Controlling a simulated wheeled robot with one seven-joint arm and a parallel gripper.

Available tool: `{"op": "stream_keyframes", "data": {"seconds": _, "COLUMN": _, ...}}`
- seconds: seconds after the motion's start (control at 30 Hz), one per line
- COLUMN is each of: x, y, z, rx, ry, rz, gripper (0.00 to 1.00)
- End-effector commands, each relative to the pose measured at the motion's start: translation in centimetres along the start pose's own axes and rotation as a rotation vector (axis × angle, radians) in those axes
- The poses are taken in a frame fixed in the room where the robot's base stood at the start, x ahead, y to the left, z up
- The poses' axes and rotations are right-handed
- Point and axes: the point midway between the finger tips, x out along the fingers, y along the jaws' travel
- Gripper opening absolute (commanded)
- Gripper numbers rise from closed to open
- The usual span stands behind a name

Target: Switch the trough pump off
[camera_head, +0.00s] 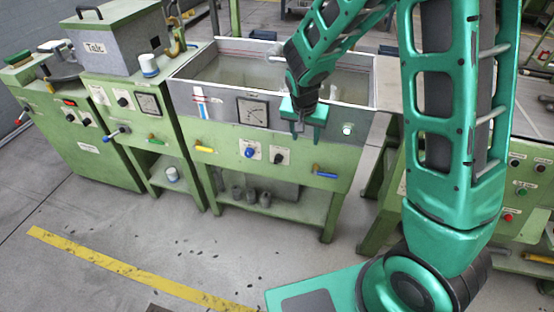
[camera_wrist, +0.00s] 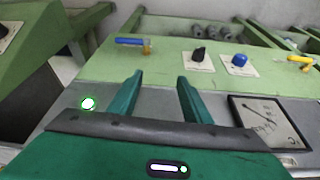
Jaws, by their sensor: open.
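The trough (camera_head: 330,75) is a grey open tank on a green machine. Its front panel has a blue knob (camera_head: 249,152) and a black knob (camera_head: 279,157), each on a white label. I cannot read which one is for the pump. My gripper (camera_head: 299,130) is open and empty in front of the panel's upper part. In the wrist view, the black knob (camera_wrist: 198,55) and blue knob (camera_wrist: 239,61) lie beyond the fingertips (camera_wrist: 160,76), apart from them. The lit lamp (camera_wrist: 88,103) is left of the fingers.
A dial gauge (camera_head: 252,112) sits left of my gripper. A yellow-handled lever (camera_head: 204,149) and a blue-handled lever (camera_head: 325,174) stick out of the panel. Several grey cylinders (camera_head: 250,196) stand on the lower shelf. The floor in front is clear.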

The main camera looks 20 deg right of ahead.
Motion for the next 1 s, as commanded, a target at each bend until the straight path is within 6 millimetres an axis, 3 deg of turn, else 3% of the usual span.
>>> {"op": "stream_keyframes", "data": {"seconds": 0.1, "x": 2.5, "y": -4.1, "z": 1.4, "rx": -0.007, "ry": 0.023, "rz": -0.026, "gripper": 0.44}}
{"op": "stream_keyframes", "data": {"seconds": 0.3, "x": 5.0, "y": -8.4, "z": 3.2, "rx": -0.002, "ry": 0.049, "rz": -0.066, "gripper": 0.44}}
{"op": "stream_keyframes", "data": {"seconds": 0.57, "x": 6.7, "y": -9.5, "z": 3.6, "rx": 0.001, "ry": 0.055, "rz": -0.076, "gripper": 0.44}}
{"op": "stream_keyframes", "data": {"seconds": 1.0, "x": 13.6, "y": -10.0, "z": 3.3, "rx": 0.0, "ry": 0.054, "rz": -0.075, "gripper": 0.44}}
